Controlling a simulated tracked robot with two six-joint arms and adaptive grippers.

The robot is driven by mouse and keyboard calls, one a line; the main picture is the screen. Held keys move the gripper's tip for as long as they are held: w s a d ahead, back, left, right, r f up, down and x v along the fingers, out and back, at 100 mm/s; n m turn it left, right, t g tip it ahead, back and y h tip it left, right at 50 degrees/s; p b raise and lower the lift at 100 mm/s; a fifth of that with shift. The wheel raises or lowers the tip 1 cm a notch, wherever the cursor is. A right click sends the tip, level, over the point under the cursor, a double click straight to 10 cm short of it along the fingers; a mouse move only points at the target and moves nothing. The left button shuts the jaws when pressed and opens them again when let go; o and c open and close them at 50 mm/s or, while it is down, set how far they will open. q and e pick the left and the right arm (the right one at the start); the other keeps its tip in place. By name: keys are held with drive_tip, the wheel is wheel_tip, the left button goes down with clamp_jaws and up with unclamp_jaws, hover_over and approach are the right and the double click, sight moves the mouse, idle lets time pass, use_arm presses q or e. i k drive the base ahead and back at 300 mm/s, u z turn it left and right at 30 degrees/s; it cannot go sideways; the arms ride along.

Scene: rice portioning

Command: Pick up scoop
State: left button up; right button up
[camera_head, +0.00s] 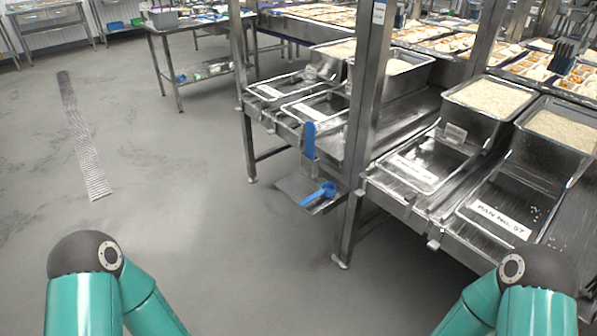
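A blue scoop (320,193) lies on a small metal shelf (291,187) that sticks out low from the bench post. A second blue item (310,140), like an upright handle, stands just above it in a narrow metal holder (310,166). I cannot tell whether it is another scoop. Only teal and dark links of my two arms show at the bottom left and bottom right. Neither gripper is in view, so I cannot see what they hold.
Metal bins of rice (490,97) and a second rice bin (562,128) stand on the right bench, with labelled trays (417,168) in front. A steel post (363,110) rises beside the shelf. The grey floor (190,190) to the left is mostly clear.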

sight(327, 189)
drive_tip(key=z, duration=0.2)
drive_tip(key=i, duration=1.65)
drive_tip(key=z, duration=0.65)
